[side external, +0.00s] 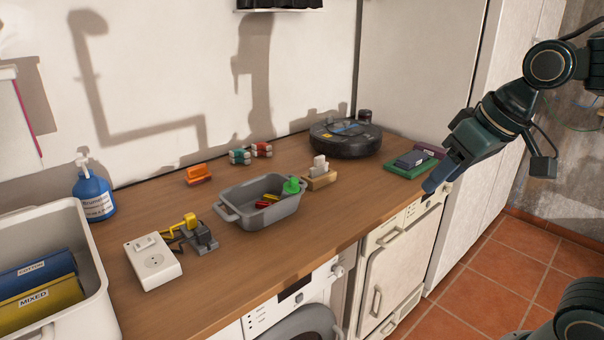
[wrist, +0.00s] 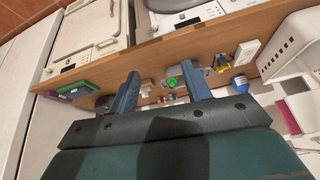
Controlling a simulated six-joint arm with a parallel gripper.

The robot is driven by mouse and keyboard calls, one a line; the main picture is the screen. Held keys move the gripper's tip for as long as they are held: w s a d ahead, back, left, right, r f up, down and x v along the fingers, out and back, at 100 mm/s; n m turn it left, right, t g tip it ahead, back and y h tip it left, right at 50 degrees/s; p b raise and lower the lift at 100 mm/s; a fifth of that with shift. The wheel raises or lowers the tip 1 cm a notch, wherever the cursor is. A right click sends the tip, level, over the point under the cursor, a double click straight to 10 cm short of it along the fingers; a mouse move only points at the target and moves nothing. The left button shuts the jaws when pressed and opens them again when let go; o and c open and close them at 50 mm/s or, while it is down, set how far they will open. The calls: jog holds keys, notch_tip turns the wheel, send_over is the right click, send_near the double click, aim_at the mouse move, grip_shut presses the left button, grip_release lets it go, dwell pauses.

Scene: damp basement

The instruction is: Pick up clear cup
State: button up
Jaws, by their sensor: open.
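I cannot make out a clear cup in either view. My gripper (side external: 438,180) is open and empty at the right in the side view, in the air by the counter's front edge, near the green and dark blue stack. Its two blue fingers stand apart in the wrist view (wrist: 160,70), with the counter beyond them. A grey tub (side external: 262,219) on the wooden counter (side external: 235,288) holds a green object (side external: 292,186) and small red and yellow pieces. Part of the tub's inside is hidden by its walls.
A robot vacuum (side external: 345,141), a wooden holder (side external: 319,181), a green and dark blue stack (side external: 412,161), a white socket box (side external: 152,263), a blue bottle (side external: 93,196) and a white basket (side external: 62,325) stand around. The counter's front strip is mostly clear.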

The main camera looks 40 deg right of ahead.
jog(key=w+r+m, duration=0.1)
jog(key=w+r, duration=0.1)
jog(key=w, duration=0.7)
jog(key=m, duration=0.4)
send_over(295, 179)
jog(key=s, duration=0.3)
notch_tip(295, 179, down, 15)
jog(key=shift+f, duration=0.15)
jog(key=shift+w, duration=0.15)
jog(key=shift+x, duration=2.55)
grip_shut()
